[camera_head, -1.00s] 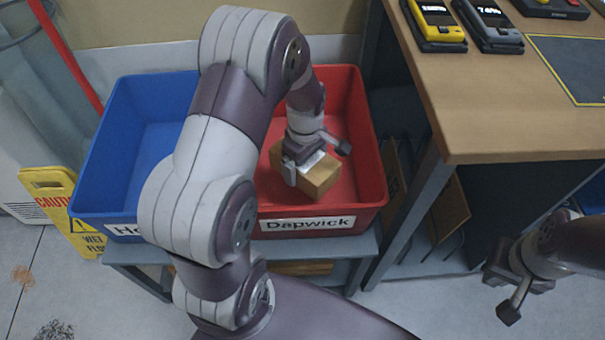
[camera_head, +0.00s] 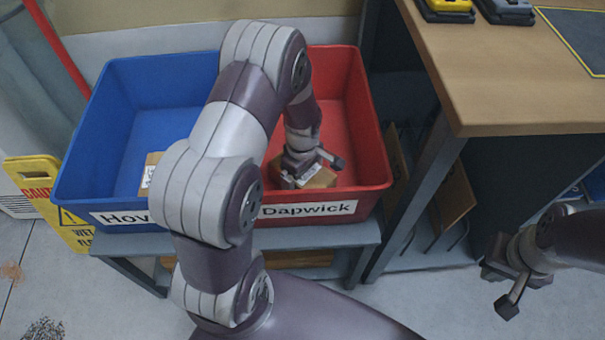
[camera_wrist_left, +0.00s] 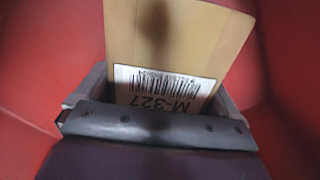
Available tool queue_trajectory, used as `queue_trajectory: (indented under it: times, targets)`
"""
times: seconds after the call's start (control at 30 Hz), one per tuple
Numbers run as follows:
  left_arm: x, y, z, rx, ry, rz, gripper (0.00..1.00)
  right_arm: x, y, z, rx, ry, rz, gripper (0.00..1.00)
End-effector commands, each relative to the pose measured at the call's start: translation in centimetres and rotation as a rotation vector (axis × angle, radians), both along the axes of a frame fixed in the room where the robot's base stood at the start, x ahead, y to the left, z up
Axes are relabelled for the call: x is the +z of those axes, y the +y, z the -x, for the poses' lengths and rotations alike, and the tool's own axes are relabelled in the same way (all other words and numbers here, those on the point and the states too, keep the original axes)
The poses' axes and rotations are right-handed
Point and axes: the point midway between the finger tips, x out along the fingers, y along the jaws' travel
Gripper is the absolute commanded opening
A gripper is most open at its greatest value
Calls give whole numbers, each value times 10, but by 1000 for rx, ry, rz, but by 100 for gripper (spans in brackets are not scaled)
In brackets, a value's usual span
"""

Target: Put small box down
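The small cardboard box (camera_head: 322,180) is low inside the red bin (camera_head: 372,140) labelled "Dapwick". My left gripper (camera_head: 310,171) reaches down into the bin with its fingers on either side of the box. In the left wrist view the box (camera_wrist_left: 190,45) fills the gap between the fingers, and its white label reads "M-327". I cannot tell whether its underside touches the bin floor. My right gripper (camera_head: 503,285) is empty, fingers apart, at the lower right, away from the bins.
A blue bin (camera_head: 90,130), partly hidden by my left arm, holds another cardboard box (camera_head: 150,170). Both bins stand on a grey bench (camera_head: 345,233). A wooden-topped table (camera_head: 500,90) stands at right. A yellow wet-floor sign (camera_head: 45,190) is at left.

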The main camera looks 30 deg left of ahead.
Motion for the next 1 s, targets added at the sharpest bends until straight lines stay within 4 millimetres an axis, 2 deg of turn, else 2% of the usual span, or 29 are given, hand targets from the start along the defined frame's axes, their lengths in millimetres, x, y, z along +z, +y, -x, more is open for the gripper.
queue_trajectory:
  times: [0.27, 0.37, 0.6, 0.7, 0.83, 0.93, 1.0]
  targets:
    - [3, 0, 0, 0, 0, 0, 100, 1, 0, 0, 0, 0, 0, 0]
    - [20, 0, 0, 0, 0, 0, 100, 11, 0, 0, 0, 0, 0, 0]
    - [86, 0, 0, 0, -3, 0, 100, 41, 0, 0, 0, 0, 0, 0]
    - [106, 0, 0, 0, -2, -1, 100, 49, 0, 0, 0, 0, 0, 0]
    - [121, 0, 1, -4, 0, 0, 100, 53, 0, 0, 0, 0, 0, 0]
    - [137, -9, 8, -149, -14, -3, 100, 53, 0, 0, 0, 0, 0, 0]
    - [155, -23, 23, -394, -35, -11, 100, 52, 0, 0, 0, 0, 0, 0]
